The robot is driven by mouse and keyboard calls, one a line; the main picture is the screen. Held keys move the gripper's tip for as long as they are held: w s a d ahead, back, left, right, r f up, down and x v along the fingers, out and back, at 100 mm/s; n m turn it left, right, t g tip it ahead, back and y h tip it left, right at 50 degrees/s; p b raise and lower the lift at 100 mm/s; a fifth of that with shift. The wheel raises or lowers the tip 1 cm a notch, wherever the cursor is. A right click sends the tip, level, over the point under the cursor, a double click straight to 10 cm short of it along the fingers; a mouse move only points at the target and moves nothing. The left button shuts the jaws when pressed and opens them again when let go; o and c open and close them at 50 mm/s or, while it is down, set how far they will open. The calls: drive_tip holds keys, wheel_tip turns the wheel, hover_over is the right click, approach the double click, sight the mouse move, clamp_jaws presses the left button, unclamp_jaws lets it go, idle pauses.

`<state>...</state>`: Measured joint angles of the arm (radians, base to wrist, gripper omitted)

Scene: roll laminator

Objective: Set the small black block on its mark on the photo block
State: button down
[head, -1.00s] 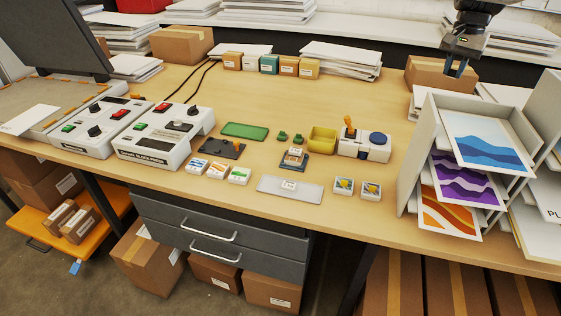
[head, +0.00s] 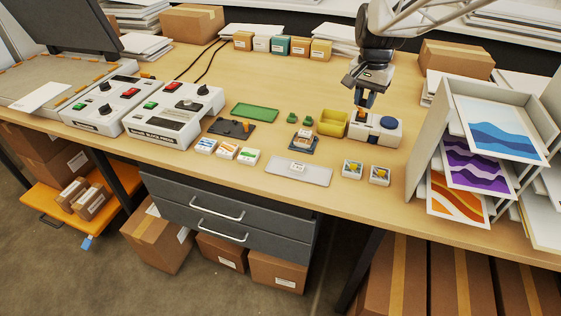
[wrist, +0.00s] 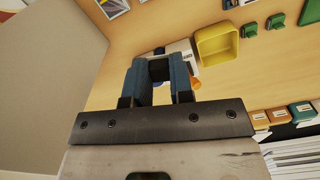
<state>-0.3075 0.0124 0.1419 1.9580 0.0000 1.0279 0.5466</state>
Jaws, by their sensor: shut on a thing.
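My gripper (head: 364,103) is at the left end of a white unit with a round blue pad (head: 388,123). Its blue fingers are close together around the upright orange handle there, which is largely hidden by them. In the wrist view my gripper (wrist: 158,72) covers much of the white unit, and a bit of orange handle (wrist: 196,84) shows beside the right finger. A light block (head: 301,138) sits in a small dark holder right of centre. I cannot tell for certain which piece is the small black block or which is the photo block.
A yellow bin (head: 333,123) stands close left of the white unit. Two picture tiles (head: 352,168) and a grey plate (head: 310,172) lie in front. A print rack (head: 445,135) stands to the right. The table behind the bin is clear.

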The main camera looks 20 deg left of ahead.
drive_tip(key=s+a+f+n, duration=0.1)
drive_tip(key=s+a+f, duration=0.2)
drive_tip(key=s+f, duration=0.2)
drive_tip(key=s+a+f+n, duration=0.1)
drive_tip(key=s+a+f, duration=0.3)
drive_tip(key=s, duration=0.5)
drive_tip(key=s+a+f, duration=0.4)
drive_tip(key=s+f, duration=0.1)
drive_tip(key=s, duration=0.2)
drive_tip(key=shift+s+f+n, duration=0.35)
drive_tip(key=shift+s+n, duration=0.05)
drive_tip(key=shift+w+a, duration=0.1)
drive_tip(key=shift+a, duration=0.05)
hover_over(278, 166)
drive_tip(key=shift+f, duration=0.75)
drive_tip(key=shift+f, duration=1.8)
drive_tip(key=shift+f, duration=0.1)
drive_tip(key=c, duration=1.3)
unclamp_jaws()
